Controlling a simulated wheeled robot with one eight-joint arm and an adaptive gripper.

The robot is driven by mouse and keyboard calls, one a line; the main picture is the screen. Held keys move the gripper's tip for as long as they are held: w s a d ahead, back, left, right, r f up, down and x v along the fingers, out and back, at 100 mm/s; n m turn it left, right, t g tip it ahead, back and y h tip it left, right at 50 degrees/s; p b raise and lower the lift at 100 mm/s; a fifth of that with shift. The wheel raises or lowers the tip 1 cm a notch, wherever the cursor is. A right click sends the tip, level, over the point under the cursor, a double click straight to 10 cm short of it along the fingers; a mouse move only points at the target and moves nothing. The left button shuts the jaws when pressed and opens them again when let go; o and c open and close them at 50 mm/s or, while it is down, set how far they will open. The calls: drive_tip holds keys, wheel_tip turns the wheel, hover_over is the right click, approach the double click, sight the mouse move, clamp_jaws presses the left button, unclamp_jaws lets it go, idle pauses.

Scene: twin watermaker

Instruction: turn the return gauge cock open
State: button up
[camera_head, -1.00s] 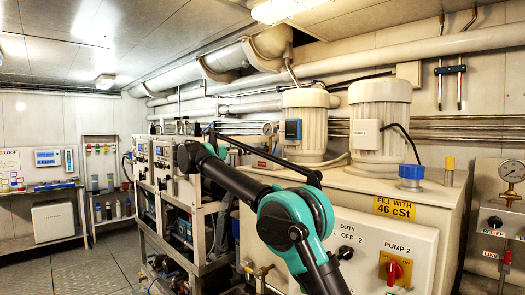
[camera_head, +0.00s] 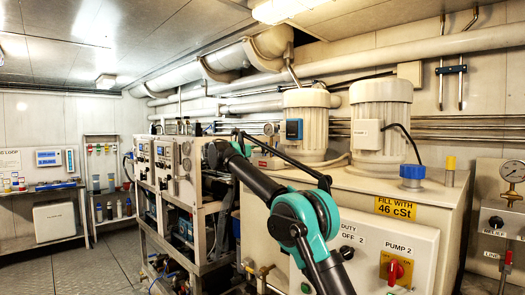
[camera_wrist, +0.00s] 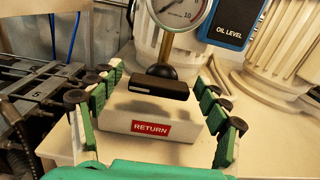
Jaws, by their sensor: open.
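The return gauge cock shows in the wrist view as a black bar handle (camera_wrist: 158,87) lying crosswise on a dark round body below the gauge. A white block (camera_wrist: 150,120) with a red RETURN label (camera_wrist: 151,129) is under it. The round gauge (camera_wrist: 182,8) on its brass stem is cut off by the top edge. My gripper (camera_wrist: 163,74) is open, with green fingers left and right of the handle and a visible gap on each side. In the head view my arm covers part of this area, and I cannot make out the fingers there.
A blue OIL LEVEL gauge (camera_wrist: 238,20) stands close behind at the right in the wrist view. Two white pump motors (camera_head: 380,128) stand on the tank top (camera_head: 350,185). Pipes and valve parts (camera_wrist: 45,95) crowd the left. Free floor (camera_head: 110,262) lies at the far left.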

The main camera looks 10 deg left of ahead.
drive_tip(key=shift+c, duration=0.6)
drive_tip(key=c, duration=1.1)
drive_tip(key=shift+o, duration=0.2)
